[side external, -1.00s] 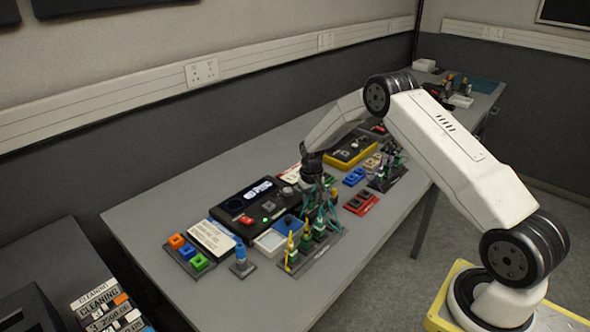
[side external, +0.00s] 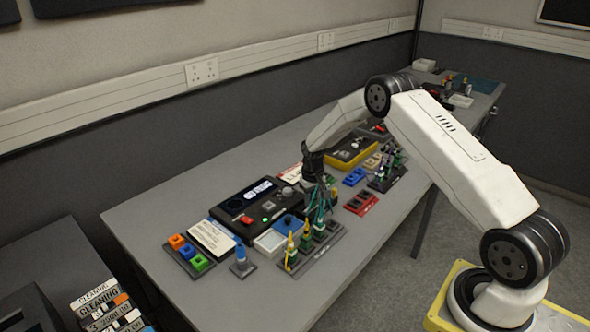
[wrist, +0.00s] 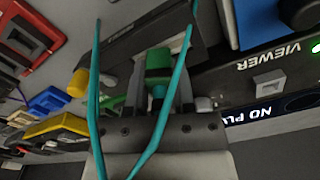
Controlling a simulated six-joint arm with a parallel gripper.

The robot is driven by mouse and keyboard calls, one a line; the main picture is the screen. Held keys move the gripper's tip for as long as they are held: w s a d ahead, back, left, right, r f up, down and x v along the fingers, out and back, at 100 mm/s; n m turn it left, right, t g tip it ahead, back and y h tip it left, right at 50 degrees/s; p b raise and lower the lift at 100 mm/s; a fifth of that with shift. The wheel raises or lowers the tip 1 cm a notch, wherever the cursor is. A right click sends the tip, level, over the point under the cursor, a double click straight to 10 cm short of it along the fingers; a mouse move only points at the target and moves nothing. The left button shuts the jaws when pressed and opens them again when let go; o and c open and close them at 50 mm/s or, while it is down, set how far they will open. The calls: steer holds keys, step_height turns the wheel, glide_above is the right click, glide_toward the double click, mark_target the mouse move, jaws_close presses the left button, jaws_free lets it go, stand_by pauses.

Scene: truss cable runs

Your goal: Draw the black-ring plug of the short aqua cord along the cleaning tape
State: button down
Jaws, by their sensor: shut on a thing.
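My gripper (wrist: 160,85) is shut on a green plug (wrist: 158,62) in the wrist view. Aqua cord (wrist: 95,85) loops past both sides of the fingers and crosses in front of the gripper body. Whether the plug is clear of the rack is hidden. I cannot identify the cleaning tape for certain; a blue block (side external: 288,222) lies left of the gripper.
The dark rack (side external: 322,252) holds several upright yellow and green plugs. A black viewer box (side external: 250,207) with a green light stands behind. A white-topped pad (side external: 269,241), a red holder (side external: 361,204) and a second rack (side external: 388,180) are close by.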

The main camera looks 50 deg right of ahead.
steer(key=shift+s+d+f, duration=0.1)
steer(key=shift+d, duration=0.85)
stand_by(1.6)
stand_by(0.4)
steer(key=shift+r, duration=2.85)
